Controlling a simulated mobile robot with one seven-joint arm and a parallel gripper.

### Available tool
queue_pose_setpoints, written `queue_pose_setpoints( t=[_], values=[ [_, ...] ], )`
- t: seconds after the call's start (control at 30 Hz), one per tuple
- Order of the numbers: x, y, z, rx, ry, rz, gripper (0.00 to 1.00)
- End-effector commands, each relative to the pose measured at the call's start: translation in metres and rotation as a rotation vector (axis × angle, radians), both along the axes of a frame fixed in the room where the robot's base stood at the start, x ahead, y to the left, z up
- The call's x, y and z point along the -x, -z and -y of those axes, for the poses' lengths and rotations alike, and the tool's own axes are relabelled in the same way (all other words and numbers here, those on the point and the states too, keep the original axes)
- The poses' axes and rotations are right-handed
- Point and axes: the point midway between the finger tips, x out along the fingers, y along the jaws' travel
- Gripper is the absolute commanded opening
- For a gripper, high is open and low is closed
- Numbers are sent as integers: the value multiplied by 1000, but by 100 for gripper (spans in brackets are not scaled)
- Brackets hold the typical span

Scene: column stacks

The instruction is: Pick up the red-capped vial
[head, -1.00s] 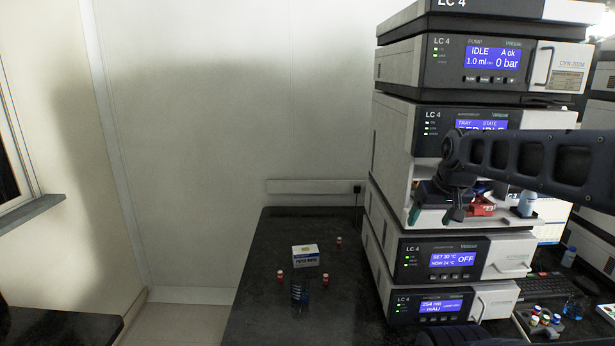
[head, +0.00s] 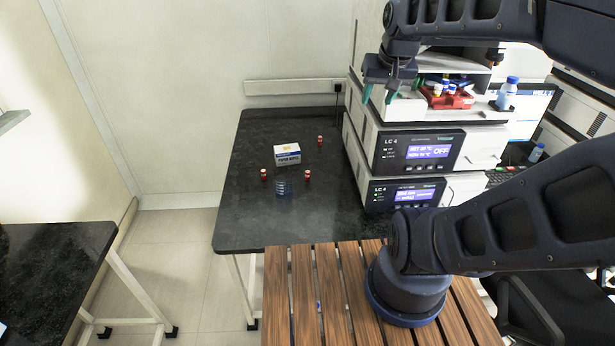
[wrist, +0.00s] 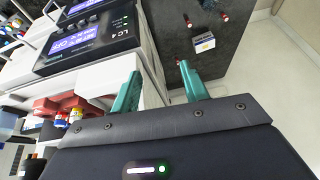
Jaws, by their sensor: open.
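Several red-capped vials are in view. Three stand apart on the dark bench: one at the back right (head: 320,140), one at the left (head: 264,175) and one at the front right (head: 308,175). Two red-capped vials (wrist: 188,21) (wrist: 224,16) also show at the top of the wrist view. My gripper (head: 378,95) is open and empty, up by the instrument stack, to the right of the bench vials and apart from them. Its green fingers (wrist: 158,72) are spread in the wrist view, with nothing between them.
A white box (head: 287,155) stands among the bench vials, with a clear bluish vessel (head: 284,189) in front. The instrument stack (head: 415,150) bounds the bench on the right. A red tray (head: 450,98) with small vials and a blue-capped bottle (head: 507,94) sit beside my gripper. The bench's front is clear.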

Motion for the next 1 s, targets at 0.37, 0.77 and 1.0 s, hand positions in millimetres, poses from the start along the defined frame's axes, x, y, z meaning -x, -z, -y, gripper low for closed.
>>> queue_pose_setpoints(
  t=[0.37, 0.77, 1.0],
  values=[
    [-47, -12, -45, -34, -36, 20, 45],
    [-119, -22, -99, -3, -198, 100, 45],
    [-182, -22, -170, 0, -360, 186, 45]
  ],
)
